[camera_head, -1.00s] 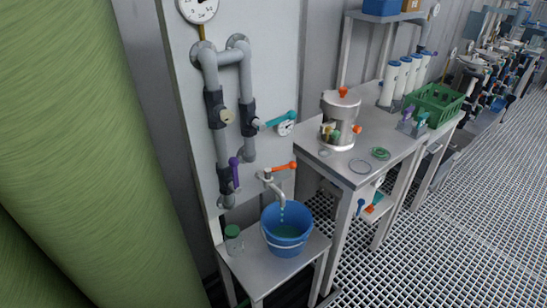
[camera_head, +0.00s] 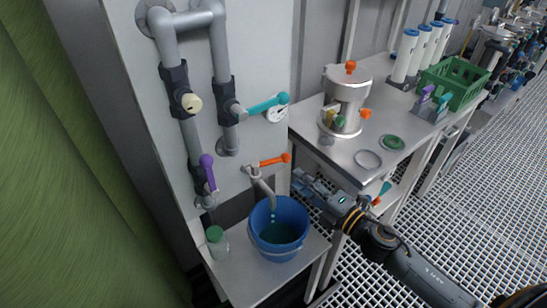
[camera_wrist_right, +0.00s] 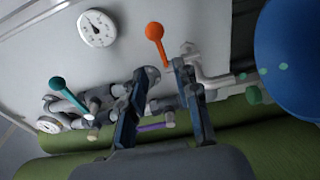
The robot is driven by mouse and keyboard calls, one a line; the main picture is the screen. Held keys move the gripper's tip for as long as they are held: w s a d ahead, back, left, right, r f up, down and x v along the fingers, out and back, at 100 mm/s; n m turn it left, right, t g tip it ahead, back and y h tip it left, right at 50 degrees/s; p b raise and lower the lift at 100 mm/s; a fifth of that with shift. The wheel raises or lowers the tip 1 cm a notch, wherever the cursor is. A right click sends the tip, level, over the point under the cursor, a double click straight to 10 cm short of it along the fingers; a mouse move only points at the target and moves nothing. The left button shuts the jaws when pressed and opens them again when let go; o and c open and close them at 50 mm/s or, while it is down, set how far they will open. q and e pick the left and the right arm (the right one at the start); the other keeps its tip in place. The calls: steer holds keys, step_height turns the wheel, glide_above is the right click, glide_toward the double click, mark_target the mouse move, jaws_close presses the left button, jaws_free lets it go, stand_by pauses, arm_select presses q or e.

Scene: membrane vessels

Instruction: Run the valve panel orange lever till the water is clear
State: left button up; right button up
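The orange lever (camera_head: 275,160) sits on a small tap on the white valve panel (camera_head: 262,30) and points right. It also shows in the wrist view (camera_wrist_right: 155,32), just beyond my fingertips. Green-blue drops fall from the grey spout (camera_head: 265,192) into a blue bucket (camera_head: 263,246), which holds greenish water. My right gripper (camera_head: 300,182) is open and empty, to the right of the tap and a little below the lever. In the wrist view its two fingers (camera_wrist_right: 160,72) are apart, pointing towards the panel. My left gripper is out of view.
A teal lever (camera_head: 265,103) and a purple lever (camera_head: 207,172) are on the grey pipes. A green-capped jar (camera_head: 217,243) stands left of the bucket. A steel vessel (camera_head: 346,98) and green crate (camera_head: 458,82) stand on the right bench.

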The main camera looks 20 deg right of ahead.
mark_target(274, 160)
steer(key=p+x, duration=0.1)
steer(key=x, duration=0.8)
steer(key=shift+w+p, duration=0.2)
steer(key=shift+p, duration=0.1)
steer(key=shift+w+a+f, duration=0.15)
steer(key=shift+w+a, duration=0.1)
steer(key=shift+w, duration=0.25)
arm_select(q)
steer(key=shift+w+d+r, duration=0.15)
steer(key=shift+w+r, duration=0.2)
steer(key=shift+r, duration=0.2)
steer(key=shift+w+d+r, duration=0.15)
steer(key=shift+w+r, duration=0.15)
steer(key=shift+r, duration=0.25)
arm_select(e)
jaws_close()
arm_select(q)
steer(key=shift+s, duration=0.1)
